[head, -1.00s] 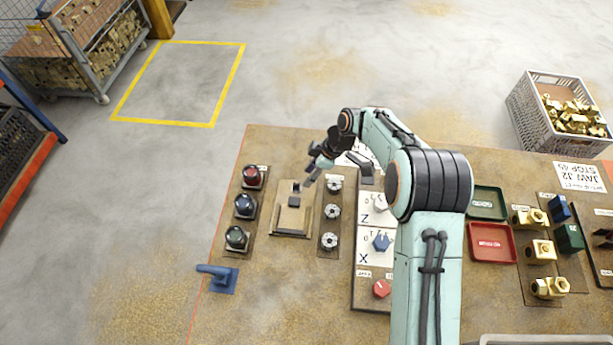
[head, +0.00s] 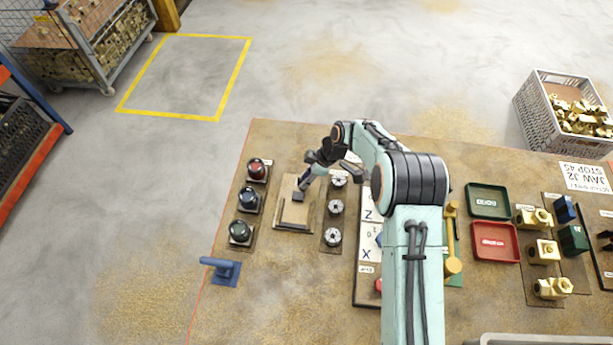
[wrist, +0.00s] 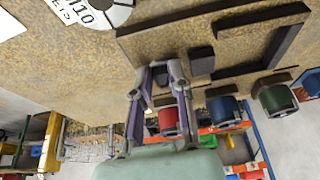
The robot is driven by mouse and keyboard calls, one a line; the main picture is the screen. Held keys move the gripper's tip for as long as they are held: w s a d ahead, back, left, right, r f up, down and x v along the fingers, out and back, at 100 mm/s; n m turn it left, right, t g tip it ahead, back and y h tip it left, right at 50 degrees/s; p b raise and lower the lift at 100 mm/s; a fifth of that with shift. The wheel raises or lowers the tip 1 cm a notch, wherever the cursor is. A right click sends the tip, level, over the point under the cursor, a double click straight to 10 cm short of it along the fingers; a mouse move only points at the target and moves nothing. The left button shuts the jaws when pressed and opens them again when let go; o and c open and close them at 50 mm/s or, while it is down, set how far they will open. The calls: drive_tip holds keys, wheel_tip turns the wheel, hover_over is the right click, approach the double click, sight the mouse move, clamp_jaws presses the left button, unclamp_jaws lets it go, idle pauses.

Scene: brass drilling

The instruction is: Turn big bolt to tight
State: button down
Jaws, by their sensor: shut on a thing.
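My gripper (head: 304,184) hangs at the wooden fixture board (head: 283,220) in the head view. In the wrist view its fingers (wrist: 160,76) are shut on a small dark piece, mostly hidden between the fingertips; I cannot tell what it is. A dark block (wrist: 201,60) sits on the board beside the fingers, apart from them. I cannot make out which thing is the big bolt. A brass lever-like part (head: 452,238) on a green base stands right of my arm. My arm covers much of the panel marked Z and X (head: 367,235).
Red, blue and green-black domed knobs (head: 249,200) line the left of the board. Several round grey knobs (head: 335,207) stand to its right. A blue handle (head: 222,268) sits at the front left. Green (head: 488,202) and red (head: 495,240) trays and brass fittings (head: 543,252) are farther right.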

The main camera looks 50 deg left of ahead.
drive_tip(key=shift+m, duration=0.3)
drive_tip(key=shift+s+d+m+t+y, duration=0.15)
drive_tip(key=shift+m+t, duration=0.2)
drive_tip(key=shift+m, duration=0.5)
drive_tip(key=shift+s+m+t+y, duration=0.1)
drive_tip(key=shift+m+t+y, duration=0.15)
drive_tip(key=shift+m, duration=0.65)
drive_tip(key=shift+s+d+m+t+y, duration=0.1)
drive_tip(key=shift+m+t, duration=0.3)
drive_tip(key=shift+m, duration=0.45)
drive_tip(key=c, duration=1.3)
unclamp_jaws()
drive_tip(key=v, duration=1.2)
